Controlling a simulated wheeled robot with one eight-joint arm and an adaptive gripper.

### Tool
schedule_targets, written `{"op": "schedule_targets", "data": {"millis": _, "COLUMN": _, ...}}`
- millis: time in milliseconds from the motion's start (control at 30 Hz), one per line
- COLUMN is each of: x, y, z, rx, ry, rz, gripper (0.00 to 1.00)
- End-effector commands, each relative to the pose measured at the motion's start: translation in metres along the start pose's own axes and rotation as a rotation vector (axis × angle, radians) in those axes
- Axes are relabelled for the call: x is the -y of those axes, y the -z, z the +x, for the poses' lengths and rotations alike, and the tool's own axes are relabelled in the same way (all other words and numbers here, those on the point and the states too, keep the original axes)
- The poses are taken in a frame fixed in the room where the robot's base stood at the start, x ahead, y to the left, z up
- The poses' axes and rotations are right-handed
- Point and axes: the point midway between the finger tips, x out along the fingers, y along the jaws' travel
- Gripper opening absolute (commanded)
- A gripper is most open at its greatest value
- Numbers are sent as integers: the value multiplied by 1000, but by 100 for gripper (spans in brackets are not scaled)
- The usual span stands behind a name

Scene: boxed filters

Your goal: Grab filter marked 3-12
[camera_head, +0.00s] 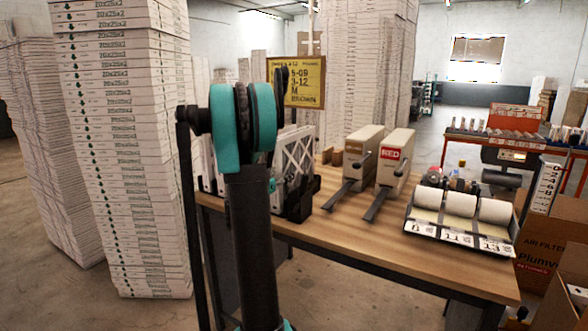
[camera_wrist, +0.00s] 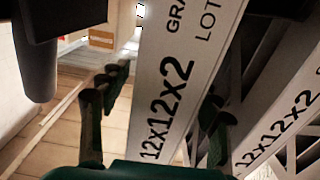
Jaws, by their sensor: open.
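In the wrist view, my gripper (camera_wrist: 158,115) is open, with a dark finger on each side of a white filter's edge (camera_wrist: 178,75). This edge reads "12x12x2", with "GRA" and "LOT" partly visible above. I cannot tell whether the fingers touch it. A second filter (camera_wrist: 285,135), also marked "12x12x2", stands to the right behind the right finger. In the head view, white filters (camera_head: 296,152) stand upright in a dark holder at the table's left end, partly hidden by my arm. A yellow sign (camera_head: 308,82) behind them reads "5-09" and "3-12". No "3-12" is legible on a filter.
The wooden table (camera_head: 350,228) also holds two beige dispensers (camera_head: 395,160) with dark handles and a tray of white rolls (camera_head: 460,205). Tall stacks of boxed filters (camera_head: 125,150) stand close on the left. Cardboard boxes (camera_head: 545,245) are at the right.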

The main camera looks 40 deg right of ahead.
Motion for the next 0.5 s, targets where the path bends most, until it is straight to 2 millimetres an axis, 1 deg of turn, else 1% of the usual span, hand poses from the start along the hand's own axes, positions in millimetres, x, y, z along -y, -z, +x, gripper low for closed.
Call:
{"op": "schedule_targets", "data": {"millis": 33, "x": -1, "y": -1, "z": 9, "rx": 0, "ry": -3, "rz": 0, "gripper": 63}}
{"op": "schedule_targets", "data": {"millis": 100, "x": 0, "y": -2, "z": 19, "rx": 0, "ry": -2, "rz": 0, "gripper": 63}}
{"op": "schedule_targets", "data": {"millis": 200, "x": 0, "y": -2, "z": 30, "rx": 0, "ry": -2, "rz": 0, "gripper": 63}}
{"op": "schedule_targets", "data": {"millis": 433, "x": 0, "y": -2, "z": 32, "rx": 0, "ry": 0, "rz": 0, "gripper": 63}}
{"op": "schedule_targets", "data": {"millis": 467, "x": 0, "y": -2, "z": 32, "rx": 0, "ry": 0, "rz": 0, "gripper": 60}}
{"op": "schedule_targets", "data": {"millis": 500, "x": 0, "y": -2, "z": 32, "rx": 0, "ry": 0, "rz": 0, "gripper": 56}}
